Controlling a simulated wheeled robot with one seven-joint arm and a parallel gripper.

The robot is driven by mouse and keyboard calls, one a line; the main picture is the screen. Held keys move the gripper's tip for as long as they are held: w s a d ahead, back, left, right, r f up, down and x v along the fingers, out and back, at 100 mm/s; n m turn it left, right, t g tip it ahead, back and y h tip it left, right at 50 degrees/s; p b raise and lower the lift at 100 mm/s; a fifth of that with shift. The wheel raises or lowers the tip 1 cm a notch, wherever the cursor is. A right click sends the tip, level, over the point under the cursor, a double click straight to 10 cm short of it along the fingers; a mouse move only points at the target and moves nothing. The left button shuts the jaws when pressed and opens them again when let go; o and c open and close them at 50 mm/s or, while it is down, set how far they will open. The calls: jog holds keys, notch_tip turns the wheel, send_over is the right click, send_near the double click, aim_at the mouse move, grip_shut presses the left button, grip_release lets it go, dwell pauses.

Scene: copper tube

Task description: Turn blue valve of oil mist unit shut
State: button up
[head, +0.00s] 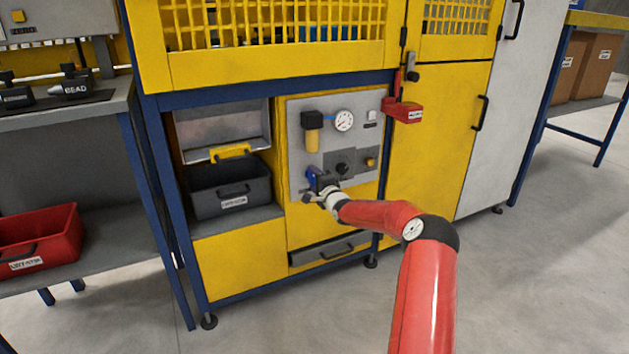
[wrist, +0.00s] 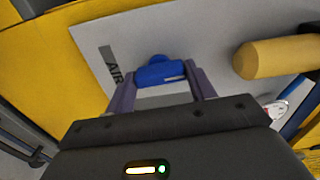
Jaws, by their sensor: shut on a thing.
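The blue valve (wrist: 160,72) sits on a grey panel, between my gripper's two fingers in the wrist view. A sign reading AIR lies beside it. In the head view the blue valve (head: 311,174) is a small blue patch low on the panel's left side, partly hidden by my gripper (head: 318,182). My gripper (wrist: 162,82) is shut on the blue valve, with one finger on each side of its handle. The unit's yellow bowl with a black top (head: 312,130) hangs above the valve. The yellow bowl also shows at the right in the wrist view (wrist: 275,58).
The grey panel (head: 296,120) also carries a round gauge (head: 344,120), a black knob (head: 342,168) and a yellow button (head: 370,162). A red box (head: 403,111) juts out at upper right. A dark bin (head: 229,188) stands on the left shelf. The floor in front is clear.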

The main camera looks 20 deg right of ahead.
jog(key=shift+m, duration=0.3)
dwell(0.4)
jog(key=o, duration=1)
jog(key=shift+s, duration=0.1)
jog(key=s, duration=0.7)
jog(key=shift+s+d+b, duration=0.15)
jog(key=shift+s+b, duration=0.2)
jog(key=shift+b, duration=0.05)
